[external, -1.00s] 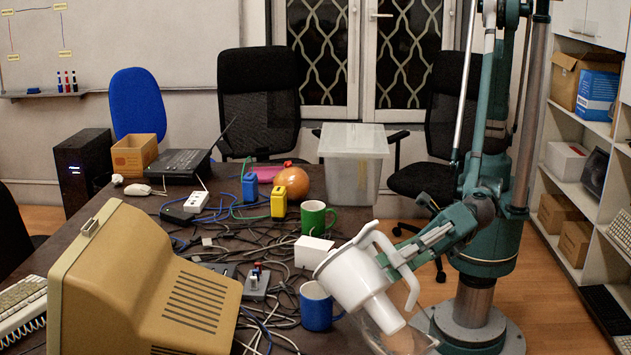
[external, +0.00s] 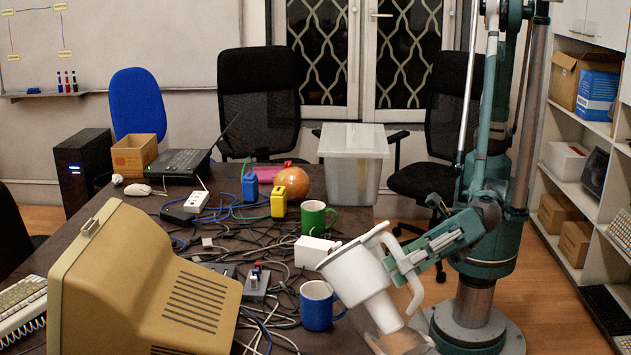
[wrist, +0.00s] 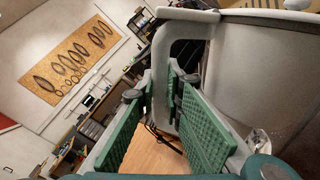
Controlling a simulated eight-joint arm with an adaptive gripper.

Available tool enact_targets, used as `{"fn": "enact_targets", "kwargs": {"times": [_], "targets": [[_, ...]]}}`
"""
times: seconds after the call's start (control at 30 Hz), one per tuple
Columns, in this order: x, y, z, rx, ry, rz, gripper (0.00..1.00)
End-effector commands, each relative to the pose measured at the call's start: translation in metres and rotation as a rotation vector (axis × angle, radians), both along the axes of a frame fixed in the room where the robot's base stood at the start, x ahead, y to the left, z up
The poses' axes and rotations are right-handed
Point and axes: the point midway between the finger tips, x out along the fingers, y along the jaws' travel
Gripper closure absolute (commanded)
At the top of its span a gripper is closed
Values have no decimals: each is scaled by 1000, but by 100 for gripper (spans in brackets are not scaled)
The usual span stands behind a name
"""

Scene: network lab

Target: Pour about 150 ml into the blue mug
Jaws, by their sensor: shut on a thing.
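The blue mug (external: 317,307) stands upright on the table near its right edge, its open top facing up. A white handled tumbler (external: 352,272) is just right of the mug and above it, tilted with its top towards the upper left and its narrow base at lower right. My gripper (external: 402,262) is shut on the tumbler's handle, from the right. In the wrist view, the handle (wrist: 163,60) passes between my green-padded fingers, and the grey-looking tumbler body (wrist: 255,75) fills the right side. No stream of liquid shows, and the mug's contents are hidden.
A white box (external: 313,250) and a green mug (external: 316,217) stand behind the blue mug. A beige monitor (external: 150,285) blocks the left front. Cables and small devices clutter the middle. A clear object (external: 400,342) shows below the tumbler; I cannot tell what it is.

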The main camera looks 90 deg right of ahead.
Motion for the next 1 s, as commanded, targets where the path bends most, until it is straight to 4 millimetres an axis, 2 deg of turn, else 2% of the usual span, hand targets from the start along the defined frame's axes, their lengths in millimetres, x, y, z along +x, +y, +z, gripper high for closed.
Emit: {"fn": "enact_targets", "kwargs": {"times": [0.37, 1.0], "targets": [[-18, 17, -4, -139, -149, 1, 100], [-48, 46, -35, -388, -417, 0, 100]]}}
